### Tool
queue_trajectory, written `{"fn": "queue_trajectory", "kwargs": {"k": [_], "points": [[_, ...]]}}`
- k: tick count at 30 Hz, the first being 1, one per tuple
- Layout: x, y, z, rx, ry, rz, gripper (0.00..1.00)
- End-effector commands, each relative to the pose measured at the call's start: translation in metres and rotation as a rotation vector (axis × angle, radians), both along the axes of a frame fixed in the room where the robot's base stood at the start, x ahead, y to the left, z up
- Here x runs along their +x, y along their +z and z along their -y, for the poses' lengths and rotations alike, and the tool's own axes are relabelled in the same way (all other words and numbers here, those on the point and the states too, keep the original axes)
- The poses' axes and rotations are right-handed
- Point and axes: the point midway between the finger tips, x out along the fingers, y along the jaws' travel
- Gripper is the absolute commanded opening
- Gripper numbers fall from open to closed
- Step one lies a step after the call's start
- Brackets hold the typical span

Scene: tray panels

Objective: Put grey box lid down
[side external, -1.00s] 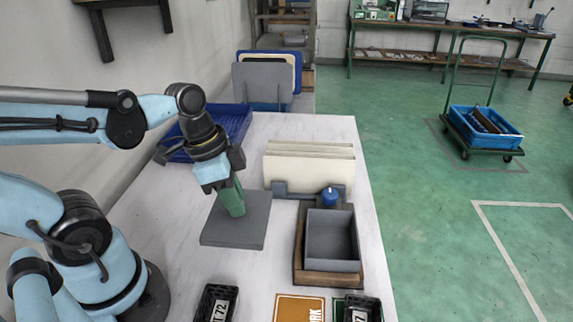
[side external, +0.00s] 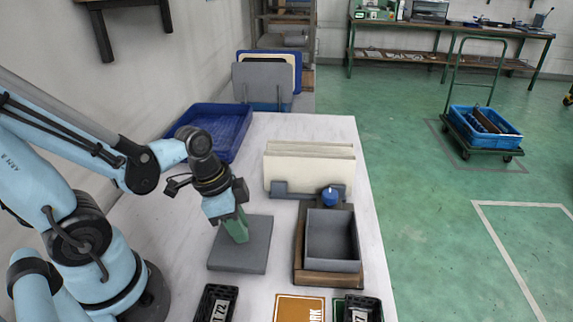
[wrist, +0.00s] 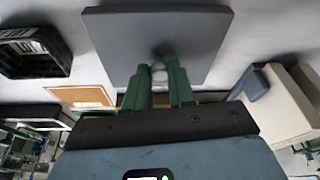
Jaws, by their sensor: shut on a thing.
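The grey box lid (side external: 250,260) is a flat square grey panel, roughly level, over the white table left of the box. My gripper (side external: 240,234) points down with its green fingers shut on the lid's small knob. In the wrist view the fingers (wrist: 158,82) close on a pale round knob (wrist: 159,72), and the lid (wrist: 125,40) spreads out beyond them. I cannot tell how high the lid is above the table. The open grey box (side external: 333,265) sits on a wooden base to the right of the lid, its top uncovered.
Cream panels (side external: 308,168) stand in a rack behind the box, with a blue knob (side external: 329,196) near it. Black crates (side external: 215,303) and an orange board (side external: 300,309) lie in front. A blue tray (side external: 222,128) stands at the back left.

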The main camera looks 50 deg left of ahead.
Motion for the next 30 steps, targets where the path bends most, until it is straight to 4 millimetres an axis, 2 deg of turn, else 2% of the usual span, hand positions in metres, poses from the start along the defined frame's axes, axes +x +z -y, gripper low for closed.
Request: {"fn": "queue_trajectory", "kwargs": {"k": [16, 17, 21, 30], "points": [[-0.0003, -0.0088, 0.0, 0.0, 0.0, 0.0, 0.0], [-0.0003, -0.0084, 0.0, 0.0, 0.0, 0.0, 0.28], [-0.0005, -0.0083, 0.0, 0.0, 0.0, 0.0, 0.49], [-0.0005, -0.0079, 0.0, 0.0, 0.0, 0.0, 0.49]]}}
